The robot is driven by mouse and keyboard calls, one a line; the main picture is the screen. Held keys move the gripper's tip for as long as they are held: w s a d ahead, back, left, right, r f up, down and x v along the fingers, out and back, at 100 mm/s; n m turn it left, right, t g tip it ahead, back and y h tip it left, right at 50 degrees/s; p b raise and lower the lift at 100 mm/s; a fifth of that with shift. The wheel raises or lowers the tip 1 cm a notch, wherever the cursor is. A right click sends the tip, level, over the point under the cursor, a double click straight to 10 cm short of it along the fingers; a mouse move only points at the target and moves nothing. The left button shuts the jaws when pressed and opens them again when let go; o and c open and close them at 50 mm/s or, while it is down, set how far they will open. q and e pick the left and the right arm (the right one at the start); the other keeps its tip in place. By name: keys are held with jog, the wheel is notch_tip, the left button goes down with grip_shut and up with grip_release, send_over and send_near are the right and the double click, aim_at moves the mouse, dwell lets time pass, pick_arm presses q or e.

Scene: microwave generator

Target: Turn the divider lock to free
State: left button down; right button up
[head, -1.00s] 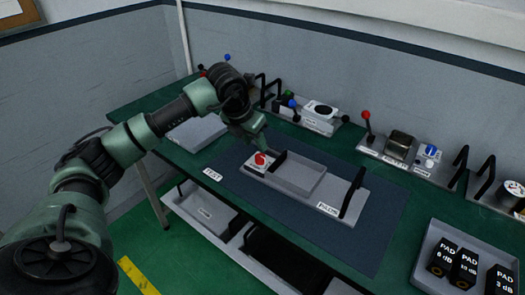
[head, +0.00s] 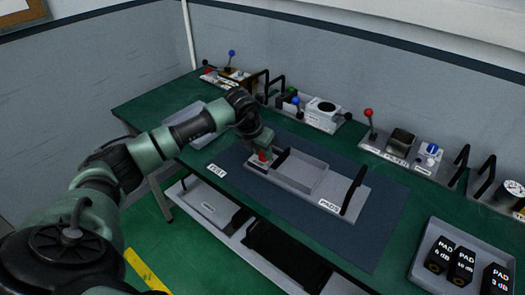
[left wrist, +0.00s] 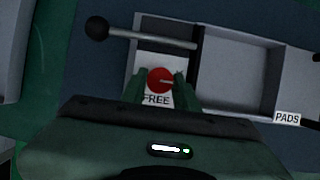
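The divider lock is a round red knob (left wrist: 160,79) with a pale line on it, on a white plate marked FREE at the left end of a grey tray unit (head: 352,207). The pale line points right in the left wrist view, and the FREE label is below the knob. In the head view the red knob (head: 263,156) is partly hidden by my left gripper (head: 262,152). My left gripper (left wrist: 160,84) is over the knob, one finger on each side, with small gaps seeming to show; contact is unclear. My right gripper is not in view.
A black-ended rod (left wrist: 145,35) passes just beyond the knob. The tray has black upright handles (head: 354,190) and a PADS label. A dark mat (head: 385,220) lies underneath. Levered devices (head: 318,115) line the back, and a box of pads (head: 425,262) stands right.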

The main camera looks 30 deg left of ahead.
pick_arm(q)
jog(key=shift+f+m+b, duration=0.1)
jog(key=shift+m+b, duration=0.3)
jog(key=shift+b, duration=0.05)
jog(key=shift+a+m+h+b, duration=0.15)
jog(key=shift+m+h+b, duration=0.45)
jog(key=shift+m+b, duration=0.4)
jog(key=m+b, duration=0.1)
jog(key=m, duration=0.1)
jog(key=m+h+b, duration=0.1)
jog(key=m, duration=0.1)
jog(key=shift+w+a+g+h, duration=0.1)
jog(key=shift+w+g+h, duration=0.05)
jog(key=shift+g+h, duration=0.2)
jog(key=m+g+b, duration=0.1)
jog(key=m, duration=0.2)
jog(key=m+h+b, duration=0.1)
jog(key=m, duration=0.2)
jog(key=shift+w+g, duration=0.15)
jog(key=shift+g, duration=0.2)
jog(key=m+g+b, duration=0.1)
jog(key=m, duration=0.1)
jog(key=m+g, duration=0.1)
jog(key=m, duration=0.2)
jog(key=shift+w+h+b, duration=0.1)
jog(key=shift+h+b, duration=0.25)
jog(key=shift+b, duration=0.05)
jog(key=c, duration=1.3)
grip_release()
jog(key=shift+c, duration=0.2)
